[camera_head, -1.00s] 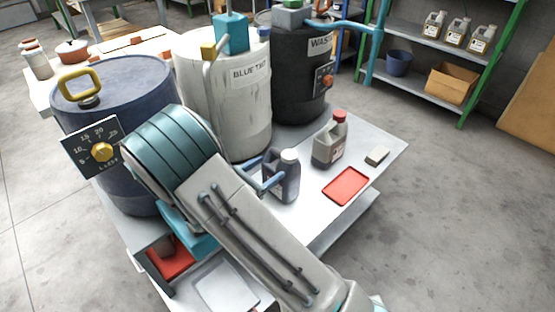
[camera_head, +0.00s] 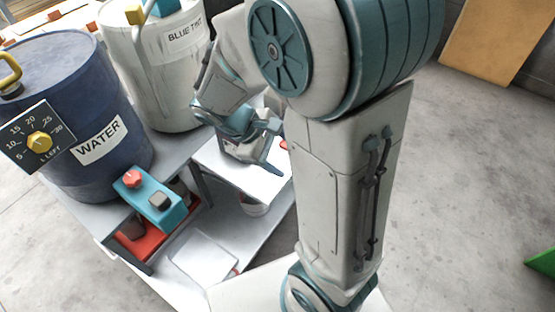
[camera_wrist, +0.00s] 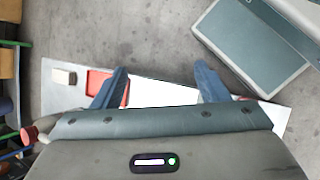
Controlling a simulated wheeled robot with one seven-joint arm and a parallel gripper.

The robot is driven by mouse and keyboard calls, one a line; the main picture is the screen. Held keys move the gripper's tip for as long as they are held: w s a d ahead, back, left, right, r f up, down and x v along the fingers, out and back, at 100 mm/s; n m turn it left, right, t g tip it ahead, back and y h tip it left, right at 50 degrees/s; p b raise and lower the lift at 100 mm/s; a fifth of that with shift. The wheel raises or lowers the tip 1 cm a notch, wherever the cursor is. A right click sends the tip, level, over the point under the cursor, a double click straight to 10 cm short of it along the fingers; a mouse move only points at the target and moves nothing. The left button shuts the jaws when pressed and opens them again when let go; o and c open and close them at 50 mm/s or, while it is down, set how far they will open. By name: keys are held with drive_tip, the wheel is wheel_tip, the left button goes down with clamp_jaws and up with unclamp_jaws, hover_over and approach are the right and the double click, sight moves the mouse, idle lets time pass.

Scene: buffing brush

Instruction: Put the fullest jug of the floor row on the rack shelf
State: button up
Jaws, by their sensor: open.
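My gripper (camera_head: 270,150) is over the white-topped table in the head view, partly hidden by its own wrist. In the wrist view my gripper (camera_wrist: 160,82) shows two blue fingers spread apart with only table top between them. A red cap (camera_wrist: 28,134) shows at the wrist view's lower left, beside a small pale shape that may be a jug. No row of jugs on the floor is clearly in view. Part of what looks like the green-posted rack (camera_wrist: 15,43) shows at the wrist view's left edge; its shelf is too cut off to tell.
The water drum (camera_head: 75,115) and blue tint drum (camera_head: 160,75) stand at left. A teal control box (camera_head: 150,200) and white tray (camera_head: 205,258) are in front. A red tray (camera_wrist: 103,86) and pale block (camera_wrist: 64,77) lie near my fingers. Open floor (camera_head: 470,180) is at right.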

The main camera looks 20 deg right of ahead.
drive_tip(key=s+a+r+m+t+y, duration=0.3)
drive_tip(key=s+r+m+y, duration=0.2)
drive_tip(key=m+y, duration=0.2)
drive_tip(key=shift+s+m, duration=0.3)
drive_tip(key=shift+m, duration=0.5)
wheel_tip(320, 180, up, 22)
drive_tip(key=t+p, duration=0.1)
drive_tip(key=p, duration=1.9)
drive_tip(key=shift+a+t, duration=0.2)
drive_tip(key=shift+t, duration=0.1)
drive_tip(key=shift+r, duration=0.1)
